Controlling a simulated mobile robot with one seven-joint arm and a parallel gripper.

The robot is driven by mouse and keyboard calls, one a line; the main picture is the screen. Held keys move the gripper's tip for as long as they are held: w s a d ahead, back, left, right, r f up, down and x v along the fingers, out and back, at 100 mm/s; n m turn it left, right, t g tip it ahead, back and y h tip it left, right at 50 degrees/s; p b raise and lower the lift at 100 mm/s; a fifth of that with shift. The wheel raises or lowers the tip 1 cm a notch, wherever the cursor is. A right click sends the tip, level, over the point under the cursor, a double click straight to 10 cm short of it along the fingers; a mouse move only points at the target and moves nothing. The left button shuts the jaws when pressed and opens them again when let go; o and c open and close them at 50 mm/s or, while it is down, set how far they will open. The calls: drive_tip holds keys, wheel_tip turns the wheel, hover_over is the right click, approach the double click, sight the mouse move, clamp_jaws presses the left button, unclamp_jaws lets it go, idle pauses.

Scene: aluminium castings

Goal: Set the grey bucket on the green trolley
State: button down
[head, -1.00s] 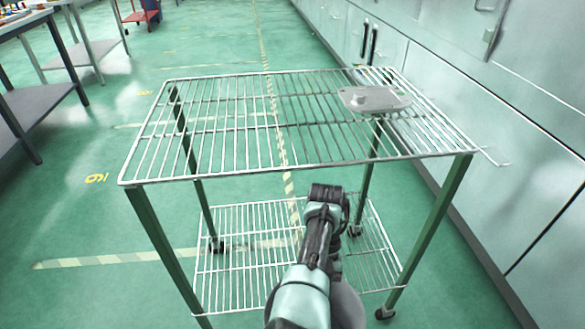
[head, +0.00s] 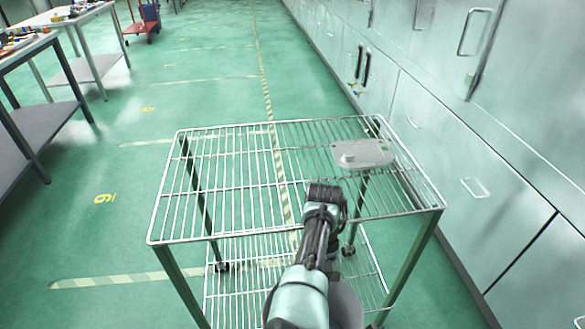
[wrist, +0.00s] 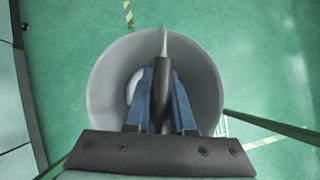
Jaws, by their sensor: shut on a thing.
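The grey bucket (wrist: 105,95) hangs below my gripper (wrist: 162,80) in the wrist view, its round mouth facing the camera. The blue fingers are shut on the dark grip of its handle. Green floor shows around the bucket. In the head view my arm covers most of the bucket (head: 346,304); a grey curved part shows at the bottom. The green trolley (head: 177,284) has green legs and two wire shelves. Its top shelf (head: 235,180) is beyond the bucket. One green leg (wrist: 265,124) shows right of the bucket in the wrist view.
A grey metal casting (head: 362,153) lies on the top shelf, right of centre towards the back. The shelf's left and middle are bare. Pale cabinets (head: 470,150) line the right side. Work tables (head: 45,105) stand at the left. The floor between is open.

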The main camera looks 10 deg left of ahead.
wheel_tip(320, 180, up, 37)
drive_tip(key=w+d+n+h+p, duration=0.2)
drive_tip(key=n+p, duration=0.4)
drive_tip(key=p, duration=3)
drive_tip(key=shift+t+h, duration=0.4)
drive_tip(key=shift+h, duration=0.2)
